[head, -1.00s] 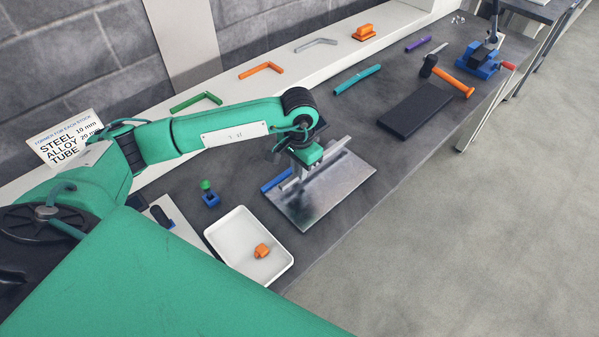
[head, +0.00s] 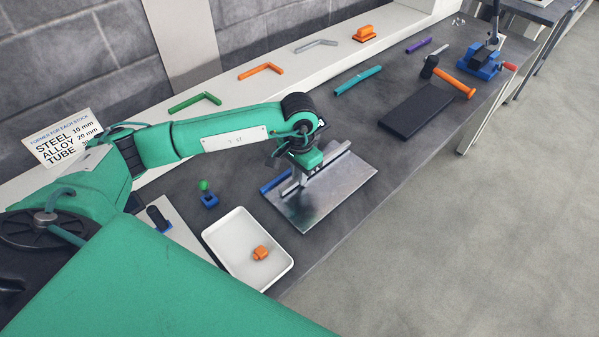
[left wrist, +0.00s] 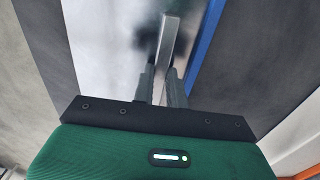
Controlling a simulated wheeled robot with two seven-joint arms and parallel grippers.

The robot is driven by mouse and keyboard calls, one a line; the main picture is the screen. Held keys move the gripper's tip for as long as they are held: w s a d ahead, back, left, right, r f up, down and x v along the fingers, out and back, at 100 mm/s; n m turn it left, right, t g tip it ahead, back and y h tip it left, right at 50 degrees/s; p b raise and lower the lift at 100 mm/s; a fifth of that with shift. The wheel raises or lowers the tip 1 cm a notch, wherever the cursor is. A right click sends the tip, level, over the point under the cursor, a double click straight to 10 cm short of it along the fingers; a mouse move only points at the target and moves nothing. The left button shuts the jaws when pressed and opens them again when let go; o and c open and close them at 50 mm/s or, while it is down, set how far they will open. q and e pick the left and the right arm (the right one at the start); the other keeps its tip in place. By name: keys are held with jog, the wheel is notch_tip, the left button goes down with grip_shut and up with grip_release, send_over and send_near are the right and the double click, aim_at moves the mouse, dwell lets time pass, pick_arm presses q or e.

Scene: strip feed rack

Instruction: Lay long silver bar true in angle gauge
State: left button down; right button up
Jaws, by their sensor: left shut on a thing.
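A long silver bar (head: 290,188) lies along the back edge of a shiny metal plate, which I take to be the angle gauge (head: 325,200). My left gripper (head: 304,176) is shut on the bar and hides its middle. In the left wrist view, the bar (left wrist: 170,38) runs up from between the two fingers (left wrist: 160,80), with the plate (left wrist: 105,40) to its left. I cannot tell whether the bar rests flat on the plate or touches a fence. My right gripper is not in view.
A blue strip (head: 274,181) lies just behind the bar. A white tray (head: 222,232) with an orange piece stands in front to the left. A dark slab (head: 416,110), an orange-handled hammer (head: 455,84) and a blue vise (head: 480,62) lie further right. The bench's front edge is close to the plate.

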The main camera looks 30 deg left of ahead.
pick_arm(q)
jog(key=c, duration=1.3)
grip_release()
jog(key=shift+c, duration=0.2)
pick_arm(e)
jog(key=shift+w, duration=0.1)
pick_arm(q)
notch_tip(320, 180, up, 7)
jog(key=shift+b, duration=0.9)
notch_tip(320, 180, up, 7)
jog(key=shift+b, duration=0.45)
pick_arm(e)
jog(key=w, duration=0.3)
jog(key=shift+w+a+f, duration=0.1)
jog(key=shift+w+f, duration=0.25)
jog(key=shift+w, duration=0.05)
pick_arm(q)
jog(key=shift+f, duration=0.1)
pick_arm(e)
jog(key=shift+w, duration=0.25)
